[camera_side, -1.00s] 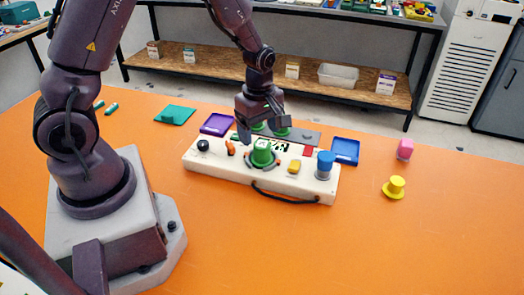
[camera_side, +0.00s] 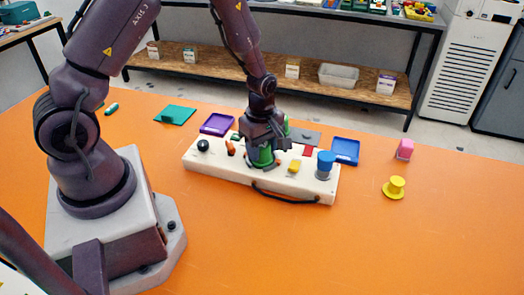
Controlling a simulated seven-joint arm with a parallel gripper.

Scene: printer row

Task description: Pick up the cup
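A green cup-like piece (camera_side: 264,154) stands upright on the white board (camera_side: 225,172), near its middle. My gripper (camera_side: 264,156) points down over it, with fingers beside its sides. The gripper covers much of the green piece, and I cannot tell whether the fingers touch or grip it. A blue cup-like piece (camera_side: 325,159) stands at the board's right end. A yellow cup-like piece (camera_side: 396,184) with a wide round base stands on the orange table to the right.
A yellow block (camera_side: 295,166), a black knob (camera_side: 203,146) and an orange piece (camera_side: 231,148) are on the board. Behind lie purple (camera_side: 217,123) and blue (camera_side: 345,150) trays. A pink block (camera_side: 404,149) is at right. The orange table's front is clear.

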